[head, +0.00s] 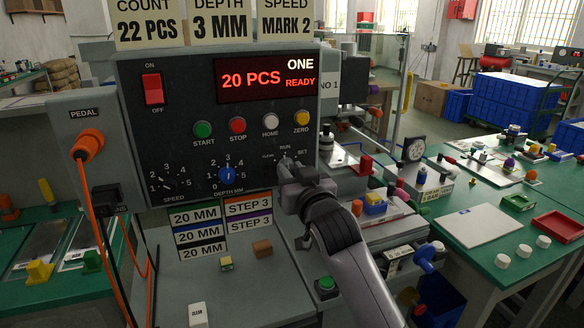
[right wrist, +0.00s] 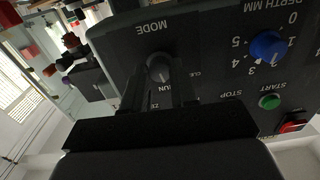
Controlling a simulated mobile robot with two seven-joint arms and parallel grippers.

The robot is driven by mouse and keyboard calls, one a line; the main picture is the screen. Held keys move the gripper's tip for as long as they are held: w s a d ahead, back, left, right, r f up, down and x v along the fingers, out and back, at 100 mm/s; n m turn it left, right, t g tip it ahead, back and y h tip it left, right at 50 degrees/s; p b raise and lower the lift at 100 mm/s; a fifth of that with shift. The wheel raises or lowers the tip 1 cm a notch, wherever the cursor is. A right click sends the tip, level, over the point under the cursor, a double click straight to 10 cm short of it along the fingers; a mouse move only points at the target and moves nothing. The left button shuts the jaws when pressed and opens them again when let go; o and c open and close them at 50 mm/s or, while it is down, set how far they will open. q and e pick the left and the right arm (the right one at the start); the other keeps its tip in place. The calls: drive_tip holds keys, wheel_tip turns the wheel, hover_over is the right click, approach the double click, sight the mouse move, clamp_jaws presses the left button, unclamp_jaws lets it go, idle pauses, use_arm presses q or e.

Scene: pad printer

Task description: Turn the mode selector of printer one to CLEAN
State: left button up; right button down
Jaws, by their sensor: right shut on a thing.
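The mode selector (right wrist: 158,68) is a small dark grey knob at the lower right of the printer one panel (head: 215,130). In the head view it is mostly hidden behind my right gripper (head: 287,165). RUN shows above it, SET to its right and a small, blurred label to its left. My right gripper's two dark fingers are shut on the knob, one on each side. The right wrist view shows the panel upside down, with MODE, RUN and part of CLEAN around the knob. My left gripper is not in view.
The blue depth dial (head: 227,174) and the black speed dial (head: 167,185) sit left of the selector. START, STOP, HOME and ZERO buttons (head: 301,119) are just above. The display (head: 265,80) reads 20 PCS, ONE, READY. An orange cable (head: 88,190) hangs at the left.

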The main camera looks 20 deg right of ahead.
drive_tip(key=n+p, duration=0.2)
drive_tip(key=shift+r+n, duration=0.15)
drive_tip(key=shift+n, duration=0.25)
drive_tip(key=n+p, duration=0.2)
drive_tip(key=shift+n, duration=2.6)
drive_tip(key=c, duration=0.9)
unclamp_jaws()
drive_tip(key=shift+s+f, duration=0.1)
drive_tip(key=shift+f, duration=0.1)
